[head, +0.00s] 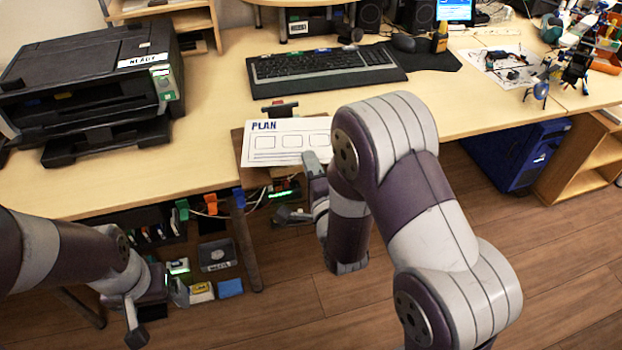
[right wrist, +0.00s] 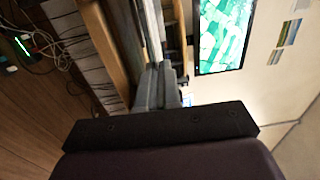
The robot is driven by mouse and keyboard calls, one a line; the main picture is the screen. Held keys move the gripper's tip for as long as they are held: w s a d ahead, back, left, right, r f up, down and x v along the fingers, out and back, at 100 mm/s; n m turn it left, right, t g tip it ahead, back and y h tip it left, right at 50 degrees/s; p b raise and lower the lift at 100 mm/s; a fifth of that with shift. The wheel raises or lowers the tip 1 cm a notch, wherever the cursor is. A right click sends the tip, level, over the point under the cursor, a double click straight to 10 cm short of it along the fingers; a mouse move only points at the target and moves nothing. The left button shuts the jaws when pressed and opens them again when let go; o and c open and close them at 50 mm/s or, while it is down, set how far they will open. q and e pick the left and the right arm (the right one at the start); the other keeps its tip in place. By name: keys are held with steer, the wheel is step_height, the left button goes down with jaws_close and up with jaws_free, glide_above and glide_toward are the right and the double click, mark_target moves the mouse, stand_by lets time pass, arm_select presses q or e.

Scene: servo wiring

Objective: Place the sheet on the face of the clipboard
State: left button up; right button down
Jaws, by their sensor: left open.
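The white sheet (head: 290,142), marked PLAN, lies roughly level over the brown clipboard (head: 236,146) at the desk's front edge. Clipboard shows at the sheet's left and front, and its dark clip (head: 280,108) is behind the sheet. My right gripper (head: 316,168) is at the sheet's front right edge. In the right wrist view its grey fingers (right wrist: 157,90) are close together on a thin pale edge, which looks like the sheet. I cannot tell whether the sheet touches the clipboard. My left gripper (head: 158,308) is open and low at the left, below desk height.
A black printer (head: 85,85) stands on the left of the desk. A keyboard (head: 325,65) lies behind the clipboard. Small bins and boxes (head: 215,255) are below the desk at left. A blue case (head: 515,155) stands under the right side.

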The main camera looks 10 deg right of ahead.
step_height(320, 180, down, 4)
steer(key=shift+r+b, duration=0.1)
steer(key=shift+b, duration=0.45)
steer(key=shift+f, duration=0.3)
steer(key=c, duration=1.3)
jaws_free()
steer(key=shift+r, duration=0.1)
